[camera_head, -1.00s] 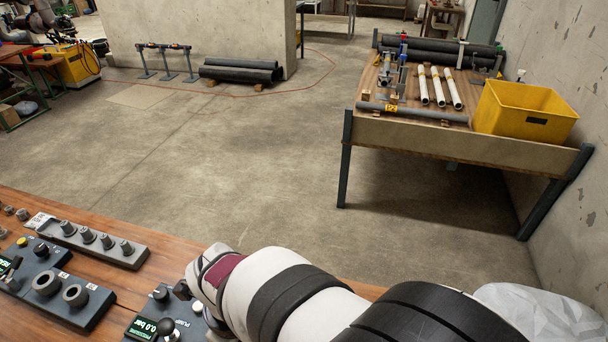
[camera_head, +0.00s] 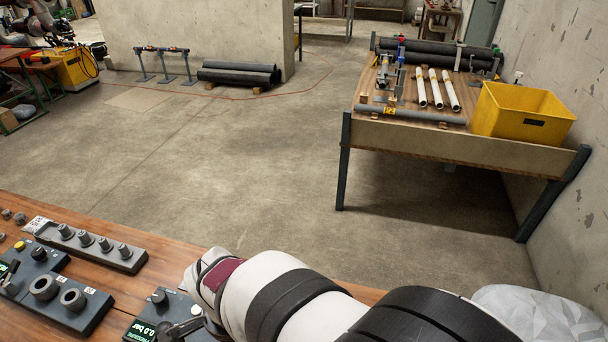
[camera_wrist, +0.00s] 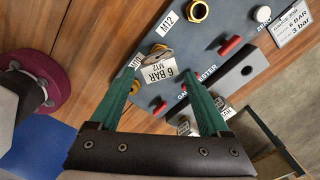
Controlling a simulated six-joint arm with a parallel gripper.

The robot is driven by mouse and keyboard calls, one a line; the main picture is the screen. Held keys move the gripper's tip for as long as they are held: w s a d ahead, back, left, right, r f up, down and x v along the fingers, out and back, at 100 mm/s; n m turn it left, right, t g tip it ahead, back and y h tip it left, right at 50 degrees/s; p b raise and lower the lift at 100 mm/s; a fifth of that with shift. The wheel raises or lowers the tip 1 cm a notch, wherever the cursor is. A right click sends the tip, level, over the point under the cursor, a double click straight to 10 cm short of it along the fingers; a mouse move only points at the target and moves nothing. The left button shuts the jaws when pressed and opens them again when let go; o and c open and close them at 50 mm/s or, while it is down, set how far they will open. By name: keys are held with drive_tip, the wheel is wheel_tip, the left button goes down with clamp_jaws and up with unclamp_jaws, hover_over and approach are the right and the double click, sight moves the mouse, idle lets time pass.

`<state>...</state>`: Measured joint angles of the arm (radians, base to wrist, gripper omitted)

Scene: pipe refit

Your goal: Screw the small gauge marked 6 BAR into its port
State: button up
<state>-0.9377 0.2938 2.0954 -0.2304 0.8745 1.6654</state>
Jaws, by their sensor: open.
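In the wrist view a small white label (camera_wrist: 160,73) reading 6 BAR and M12 lies between the fingers of my gripper (camera_wrist: 163,78). A small metallic piece (camera_wrist: 158,51) shows just above it; I take it for the gauge, but its dial is not visible. The green fingers are apart, one to each side of the label, and I see no contact. The dark gauge tester panel (camera_wrist: 190,48) lies below. A brass port (camera_wrist: 197,11) is beside its M12 label, and another brass fitting (camera_wrist: 135,89) is near the M10 label, partly behind the left finger.
Red handles (camera_wrist: 230,45) and a grey bar (camera_wrist: 240,70) are close to the right finger. A job card (camera_wrist: 292,23) and a ZERO knob (camera_wrist: 263,14) are at upper right. In the head view a rack of several grey fittings (camera_head: 90,243) stands on the wooden bench.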

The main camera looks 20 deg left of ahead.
drive_tip(key=n, duration=0.5)
drive_tip(key=n, duration=0.6)
drive_tip(key=shift+n, duration=0.4)
drive_tip(key=n, duration=0.5)
